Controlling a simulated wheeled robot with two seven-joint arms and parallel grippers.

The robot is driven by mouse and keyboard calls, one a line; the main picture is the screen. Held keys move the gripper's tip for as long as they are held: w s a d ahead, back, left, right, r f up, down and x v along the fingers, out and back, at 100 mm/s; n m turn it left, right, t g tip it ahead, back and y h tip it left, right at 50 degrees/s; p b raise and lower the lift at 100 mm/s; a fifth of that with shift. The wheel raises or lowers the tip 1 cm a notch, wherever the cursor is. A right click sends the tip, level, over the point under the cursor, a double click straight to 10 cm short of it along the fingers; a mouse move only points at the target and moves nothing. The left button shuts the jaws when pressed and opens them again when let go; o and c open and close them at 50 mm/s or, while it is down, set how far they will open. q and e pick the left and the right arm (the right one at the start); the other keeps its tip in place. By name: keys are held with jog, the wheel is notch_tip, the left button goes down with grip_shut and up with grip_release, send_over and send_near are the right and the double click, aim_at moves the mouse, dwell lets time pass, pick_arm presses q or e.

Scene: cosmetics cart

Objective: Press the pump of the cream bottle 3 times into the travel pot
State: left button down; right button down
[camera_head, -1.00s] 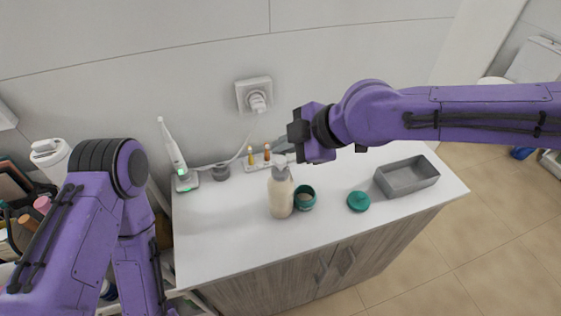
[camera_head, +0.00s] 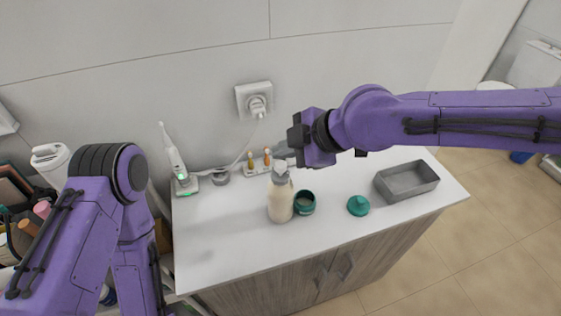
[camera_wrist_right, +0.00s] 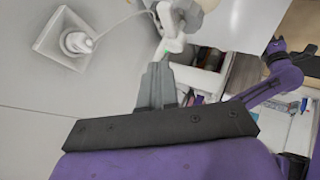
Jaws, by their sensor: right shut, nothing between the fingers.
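The cream bottle (camera_head: 280,202), beige with a pale pump top (camera_head: 280,169), stands upright on the white counter in the head view. The travel pot (camera_head: 304,203), a small open teal jar, stands just right of the bottle's base. Its teal lid (camera_head: 358,205) lies apart to the right. My right gripper (camera_head: 281,150) is shut and empty, with its grey fingertips just above the pump top; I cannot tell whether they touch it. Its closed fingers (camera_wrist_right: 158,86) also show in the right wrist view. My left arm shows at left, but its gripper is out of sight.
An empty grey tray (camera_head: 407,181) stands at the counter's right end. A white electric toothbrush (camera_head: 175,160) stands at the back left, and a small holder (camera_head: 257,166) with amber vials is behind the bottle. The front of the counter is clear.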

aim_at(284, 165)
dwell(0.8)
jog(key=shift+f, duration=0.45)
jog(key=shift+f+b, duration=0.7)
jog(key=shift+f, duration=0.15)
dwell(0.7)
jog(key=shift+r+p, duration=1.3)
jog(key=shift+p, duration=0.05)
notch_tip(284, 165, up, 5)
jog(key=p, duration=0.5)
jog(key=shift+r, duration=0.1)
